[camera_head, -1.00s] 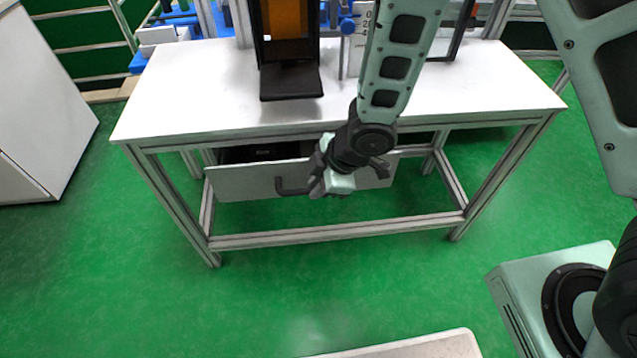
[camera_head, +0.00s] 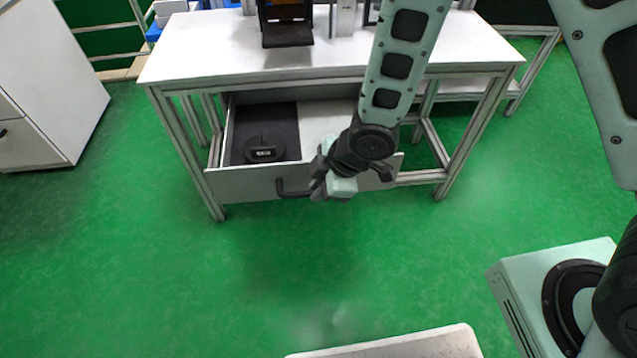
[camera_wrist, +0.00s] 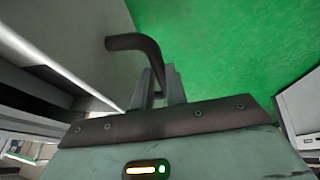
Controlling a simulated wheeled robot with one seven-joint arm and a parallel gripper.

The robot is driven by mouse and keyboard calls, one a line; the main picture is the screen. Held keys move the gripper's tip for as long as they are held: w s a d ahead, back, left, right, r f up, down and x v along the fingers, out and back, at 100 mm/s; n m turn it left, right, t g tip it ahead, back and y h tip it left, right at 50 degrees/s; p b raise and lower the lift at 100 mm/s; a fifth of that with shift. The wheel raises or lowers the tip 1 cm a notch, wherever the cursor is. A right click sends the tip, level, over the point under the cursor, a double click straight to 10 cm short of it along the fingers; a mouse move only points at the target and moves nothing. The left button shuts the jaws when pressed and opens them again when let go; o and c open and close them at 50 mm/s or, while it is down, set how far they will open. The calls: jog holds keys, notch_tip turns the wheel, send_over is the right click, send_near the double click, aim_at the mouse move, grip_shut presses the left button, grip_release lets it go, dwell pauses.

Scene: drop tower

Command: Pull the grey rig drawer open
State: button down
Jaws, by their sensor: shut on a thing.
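The grey rig drawer (camera_head: 240,185) stands well out from under the white table in the head view, its inside showing. Its dark bar handle (camera_head: 290,192) sticks out from the front panel. My gripper (camera_head: 318,190) is at the handle's right part, shut on it. In the wrist view the handle (camera_wrist: 135,42) runs from the grey drawer front (camera_wrist: 80,35) in between my gripper's fingers (camera_wrist: 160,88). My arm hides the right part of the drawer front.
A black round-topped object (camera_head: 264,150) lies on a dark mat in the drawer's left part. The white table (camera_head: 210,50) is above, with a dark rig (camera_head: 287,30) on it. A white cabinet (camera_head: 50,90) stands at the left. The green floor (camera_head: 240,260) before the drawer is clear.

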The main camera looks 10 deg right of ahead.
jog(key=shift+s, duration=0.2)
jog(key=c, duration=1.4)
grip_release()
jog(key=p+v, duration=0.7)
jog(key=v, duration=1)
jog(key=shift+r, duration=0.15)
jog(key=shift+d, duration=0.15)
